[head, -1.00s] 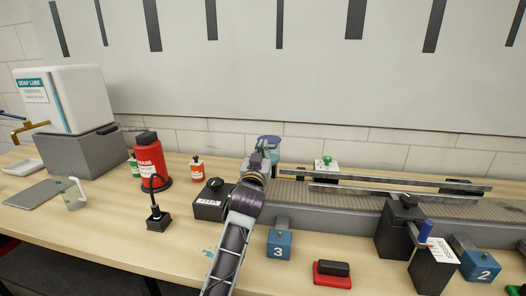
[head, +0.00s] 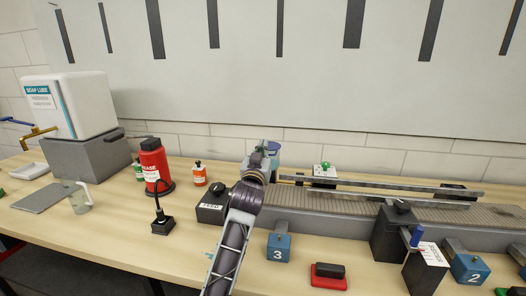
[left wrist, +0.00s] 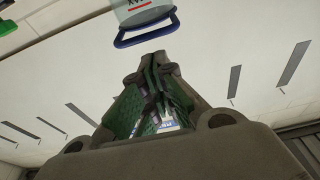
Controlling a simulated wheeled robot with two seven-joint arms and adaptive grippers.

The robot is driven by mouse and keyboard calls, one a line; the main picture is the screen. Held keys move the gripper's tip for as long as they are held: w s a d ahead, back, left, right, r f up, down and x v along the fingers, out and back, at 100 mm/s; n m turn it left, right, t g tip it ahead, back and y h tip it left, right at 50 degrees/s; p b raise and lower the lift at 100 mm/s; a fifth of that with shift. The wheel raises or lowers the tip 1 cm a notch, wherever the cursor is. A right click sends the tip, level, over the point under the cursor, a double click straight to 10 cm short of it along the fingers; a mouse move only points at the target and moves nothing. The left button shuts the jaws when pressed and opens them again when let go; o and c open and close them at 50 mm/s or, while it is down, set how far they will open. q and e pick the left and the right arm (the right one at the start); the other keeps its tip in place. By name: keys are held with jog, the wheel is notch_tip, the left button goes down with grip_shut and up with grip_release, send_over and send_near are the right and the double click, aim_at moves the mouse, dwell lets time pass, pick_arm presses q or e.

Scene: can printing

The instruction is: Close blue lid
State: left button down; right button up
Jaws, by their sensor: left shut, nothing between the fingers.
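A jar with a blue top (head: 273,147) stands at the back of the table, by the left end of the conveyor. My left gripper (head: 264,152) is in front of it and partly hides it, so I cannot tell there how the lid sits. In the left wrist view, a pale container (left wrist: 140,10) with a dark blue looped rim (left wrist: 146,34) shows at the top edge, cut off by the frame. My left gripper's green-padded fingers (left wrist: 155,62) are shut and empty, just below the blue loop in the picture. My right gripper is not in view.
The conveyor (head: 350,210) runs right from my left gripper. A black feed box (head: 212,207), an orange bottle (head: 199,174) and a red canister (head: 153,165) stand to its left. The grey wall (head: 300,80) rises behind the table.

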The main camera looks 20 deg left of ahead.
pick_arm(q)
jog(key=shift+s+d+f+b, duration=0.3)
jog(key=shift+s+f+b, duration=0.4)
jog(key=shift+s+f, duration=0.4)
jog(key=shift+s+d+f+b, duration=0.25)
jog(key=shift+s+f+b, duration=0.45)
jog(key=shift+s+f, duration=0.4)
jog(key=shift+s+d+f+b, duration=0.3)
jog(key=shift+s+f+b, duration=0.4)
jog(key=shift+s+f, duration=0.4)
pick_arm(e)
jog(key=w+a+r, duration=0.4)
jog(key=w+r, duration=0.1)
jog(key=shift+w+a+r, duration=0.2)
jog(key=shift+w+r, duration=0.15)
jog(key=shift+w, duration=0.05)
pick_arm(q)
jog(key=shift+r, duration=0.15)
